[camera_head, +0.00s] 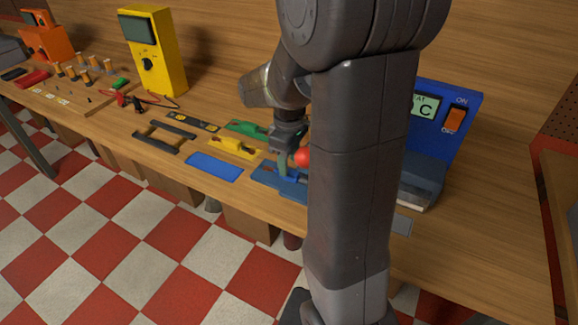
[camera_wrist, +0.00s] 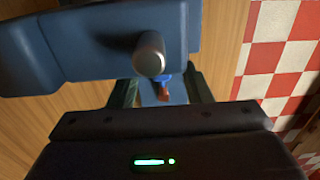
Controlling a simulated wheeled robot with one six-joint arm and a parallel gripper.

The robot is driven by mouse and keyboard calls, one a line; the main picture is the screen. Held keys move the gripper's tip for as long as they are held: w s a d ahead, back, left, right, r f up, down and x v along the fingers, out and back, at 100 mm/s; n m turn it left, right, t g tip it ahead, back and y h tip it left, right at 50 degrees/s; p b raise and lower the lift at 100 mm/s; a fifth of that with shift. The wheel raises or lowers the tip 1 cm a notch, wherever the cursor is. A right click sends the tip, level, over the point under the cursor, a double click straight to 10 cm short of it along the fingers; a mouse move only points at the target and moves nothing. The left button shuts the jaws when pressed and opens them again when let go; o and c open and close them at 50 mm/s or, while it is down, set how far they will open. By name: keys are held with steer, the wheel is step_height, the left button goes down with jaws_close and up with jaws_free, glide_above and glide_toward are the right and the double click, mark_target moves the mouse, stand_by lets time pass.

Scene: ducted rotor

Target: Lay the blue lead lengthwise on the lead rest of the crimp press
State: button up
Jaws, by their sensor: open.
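The blue crimp press (camera_head: 290,186) sits on the bench, partly hidden behind my arm. A red knob (camera_head: 303,157) shows just right of my gripper. My gripper (camera_head: 288,166) points down at the press, its fingers low over or beside it. In the wrist view, the blue press body (camera_wrist: 120,35) with a round metal end fills the top. My gripper (camera_wrist: 162,92) is open there, fingers spread. A small blue piece (camera_wrist: 164,78) with an orange-brown part shows between the fingers; whether it is the blue lead is unclear. I cannot make out the lead rest.
A blue mat (camera_head: 214,166), a yellow holder (camera_head: 232,147) and a green holder (camera_head: 247,129) lie left of the press. A yellow meter (camera_head: 153,50) stands at the back left. A blue tester with a switch (camera_head: 455,118) stands right of my arm.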

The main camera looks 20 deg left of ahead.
step_height(320, 180, up, 9)
stand_by(0.3)
